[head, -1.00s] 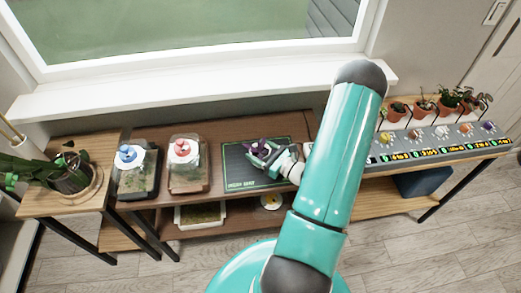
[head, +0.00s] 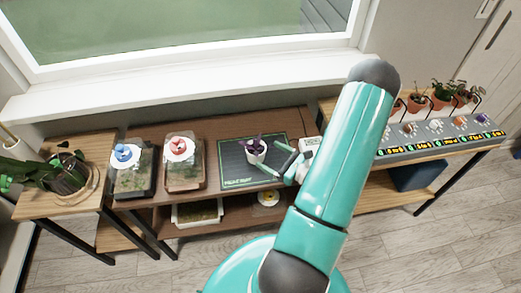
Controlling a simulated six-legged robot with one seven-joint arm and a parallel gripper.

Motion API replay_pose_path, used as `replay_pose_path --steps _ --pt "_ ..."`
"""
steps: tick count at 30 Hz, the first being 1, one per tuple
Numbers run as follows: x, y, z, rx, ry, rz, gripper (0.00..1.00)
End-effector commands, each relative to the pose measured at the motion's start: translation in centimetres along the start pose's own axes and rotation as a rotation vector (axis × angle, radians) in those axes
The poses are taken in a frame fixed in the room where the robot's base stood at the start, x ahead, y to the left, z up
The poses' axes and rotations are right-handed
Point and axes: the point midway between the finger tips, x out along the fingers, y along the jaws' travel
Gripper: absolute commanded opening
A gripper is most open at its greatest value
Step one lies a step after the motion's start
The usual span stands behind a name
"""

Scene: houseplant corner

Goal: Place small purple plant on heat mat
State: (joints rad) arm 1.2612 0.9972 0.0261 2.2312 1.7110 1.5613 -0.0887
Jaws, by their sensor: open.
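The small purple plant (head: 256,149) stands upright in a pale pot on the dark heat mat (head: 234,175), with its dark purple leaves at the top. The mat lies on the wooden shelf top and has pale lettering along its front edge. My gripper (head: 285,158) is open just to the right of the pot, with its fingers pointing left toward it. The fingers appear apart from the pot, though a small contact cannot be ruled out. My teal arm hides the shelf to the right of the mat.
Two clear containers with a blue knob (head: 123,152) and a red knob (head: 178,145) stand left of the mat. A leafy plant (head: 66,175) is at the far left. Several potted plants and a grey panel (head: 440,136) are at the right. A white tray (head: 198,213) sits on the lower shelf.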

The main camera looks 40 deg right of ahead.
Motion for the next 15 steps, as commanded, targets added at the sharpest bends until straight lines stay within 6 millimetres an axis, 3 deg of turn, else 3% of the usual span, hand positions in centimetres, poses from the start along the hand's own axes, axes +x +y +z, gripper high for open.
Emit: replay_pose_path --steps 6,15 --pt "-3.9 0.0 0.0 0.0 0.001 -0.001 0.88" --pt "-4.9 0.1 0.1 -0.001 -0.001 0.003 0.88"
